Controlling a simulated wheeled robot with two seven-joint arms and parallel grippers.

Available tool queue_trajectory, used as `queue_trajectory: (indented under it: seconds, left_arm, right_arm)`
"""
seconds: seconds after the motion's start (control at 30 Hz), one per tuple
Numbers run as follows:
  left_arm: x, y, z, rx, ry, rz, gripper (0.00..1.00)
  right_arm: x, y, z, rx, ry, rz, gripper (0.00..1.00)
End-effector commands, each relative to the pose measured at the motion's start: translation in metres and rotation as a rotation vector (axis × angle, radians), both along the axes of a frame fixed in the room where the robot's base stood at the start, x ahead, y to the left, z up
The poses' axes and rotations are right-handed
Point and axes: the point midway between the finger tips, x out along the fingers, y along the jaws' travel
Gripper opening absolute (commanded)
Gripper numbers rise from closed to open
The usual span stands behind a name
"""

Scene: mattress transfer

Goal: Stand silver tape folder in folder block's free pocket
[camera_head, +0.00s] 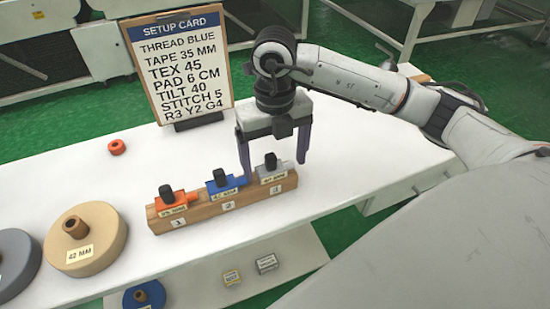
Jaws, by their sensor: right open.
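The silver tape folder (276,177) with a black knob stands in the wooden folder block (212,219) at its right end, above the label 3. A blue folder (226,186) stands above label 2 and an orange folder (172,208) above label 1. My right gripper (274,171) is open and points down over the right end of the block. Its two dark fingers are on either side of the silver folder, apart from each other. I cannot tell whether they touch it. My left gripper is not in view.
A setup card (178,65) on a clipboard stands at the back of the white table. A red-orange ring (117,147) lies left of it. Tan (105,240) and grey (14,262) rolls lie at left. A lower shelf (205,280) holds a blue roll and small boxes.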

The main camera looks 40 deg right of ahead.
Motion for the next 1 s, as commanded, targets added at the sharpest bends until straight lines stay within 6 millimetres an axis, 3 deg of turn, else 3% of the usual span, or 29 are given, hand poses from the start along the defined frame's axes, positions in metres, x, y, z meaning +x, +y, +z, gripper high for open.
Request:
queue_trajectory:
  seconds: [0.07, 0.1, 0.5, 0.7, 1.0]
  left_arm:
    - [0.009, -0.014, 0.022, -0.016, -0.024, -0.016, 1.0]
    - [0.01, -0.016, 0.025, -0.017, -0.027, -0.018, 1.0]
    - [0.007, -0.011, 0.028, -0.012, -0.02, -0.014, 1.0]
    - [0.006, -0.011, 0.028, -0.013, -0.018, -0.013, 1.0]
    - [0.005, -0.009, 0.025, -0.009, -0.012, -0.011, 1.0]
  right_arm:
    - [0.0, 0.0, 0.0, 0.001, 0.001, 0.001, 0.86]
    - [0.001, 0.001, 0.009, 0.002, -0.005, 0.001, 0.86]
    - [0.002, -0.001, 0.092, -0.001, -0.005, 0.0, 0.86]
    - [0.001, 0.0, 0.103, 0.0, -0.001, 0.0, 0.86]
    - [0.001, 0.0, 0.103, 0.0, 0.0, 0.0, 0.86]
